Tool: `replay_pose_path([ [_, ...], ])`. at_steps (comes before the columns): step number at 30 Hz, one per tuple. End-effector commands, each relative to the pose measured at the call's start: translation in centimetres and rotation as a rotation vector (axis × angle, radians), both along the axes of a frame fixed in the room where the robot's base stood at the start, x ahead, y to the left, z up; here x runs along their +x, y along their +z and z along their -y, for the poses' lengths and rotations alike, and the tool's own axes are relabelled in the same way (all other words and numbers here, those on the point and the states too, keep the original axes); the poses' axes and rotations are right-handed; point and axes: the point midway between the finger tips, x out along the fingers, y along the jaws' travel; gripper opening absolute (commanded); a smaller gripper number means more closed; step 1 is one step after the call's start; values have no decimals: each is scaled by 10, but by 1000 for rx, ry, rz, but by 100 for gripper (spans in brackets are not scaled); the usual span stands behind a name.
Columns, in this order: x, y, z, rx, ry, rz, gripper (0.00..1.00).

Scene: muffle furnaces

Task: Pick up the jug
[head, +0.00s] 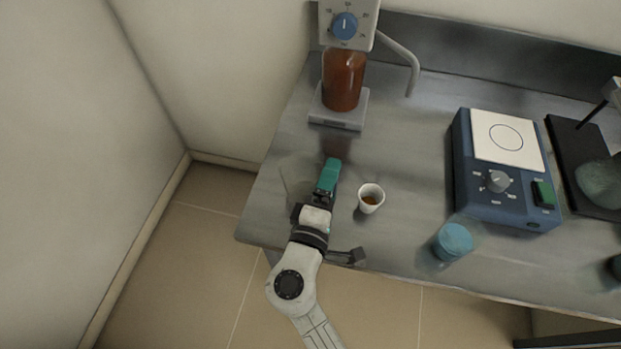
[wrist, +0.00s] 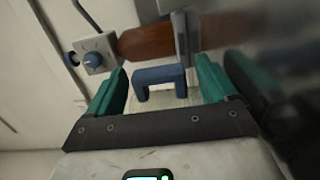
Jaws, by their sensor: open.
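My gripper (head: 328,173) is over the left part of the steel bench, its green fingers seen nearly edge-on in the head view. In the wrist view my gripper (wrist: 163,66) is open, with the fingers apart. A blue, bracket-shaped handle (wrist: 160,73) shows between and beyond the fingers, with a pale, see-through body below it. This looks like the jug, but its full shape is hidden. In the head view my gripper and wrist cover most of that spot, and only faint clear edges show beside them. I cannot see any contact with the handle.
A stirrer stand with a blue knob (head: 345,26) and reddish-brown vessel (head: 343,80) stands behind. A white cup (head: 371,198) with brown contents is close right of my gripper. A blue-lidded jar (head: 453,242) and blue hotplate (head: 503,182) stand farther right. The bench front edge is near.

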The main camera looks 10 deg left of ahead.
Motion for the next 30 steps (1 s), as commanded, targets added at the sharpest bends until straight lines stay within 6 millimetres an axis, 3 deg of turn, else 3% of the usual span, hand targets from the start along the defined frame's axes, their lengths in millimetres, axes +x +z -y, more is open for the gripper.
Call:
replay_pose_path([
  [8,3,0,0,0,0,0,84],
  [26,2,0,0,0,0,0,27],
  [30,2,0,0,0,1,0,24],
])
